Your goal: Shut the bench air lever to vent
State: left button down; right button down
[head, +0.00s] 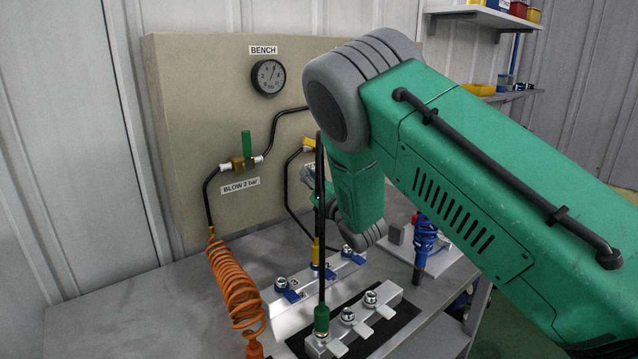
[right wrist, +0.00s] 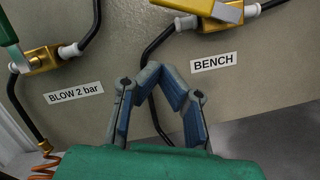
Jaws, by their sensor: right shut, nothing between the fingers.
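The bench air valve (right wrist: 226,20) is on the panel above the BENCH label (right wrist: 213,63) in the right wrist view. Its yellow lever (right wrist: 205,9) reaches left from the valve body, partly cut off by the top edge. In the head view only a bit of the yellow lever (head: 308,143) shows beside my arm. My right gripper (right wrist: 162,72) is shut and empty, below and left of the lever, apart from it. In the head view my right gripper (head: 311,178) is mostly hidden behind my arm and a black hose. My left gripper is out of view.
A second valve with an upright green lever (head: 246,144) sits left, above the BLOW 2 bar label (head: 240,185). A gauge (head: 268,77) is above. Below are an orange coiled hose (head: 233,280) and fitting blocks (head: 355,322) on the bench. Black hoses run across the panel.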

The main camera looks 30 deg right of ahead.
aim_at(313, 144)
jog(key=r, duration=0.1)
jog(key=w+d+r, duration=0.1)
jog(key=d+r+p, duration=0.1)
jog(key=shift+w+r, duration=0.2)
jog(key=shift+r, duration=0.15)
jog(key=shift+a, duration=0.1)
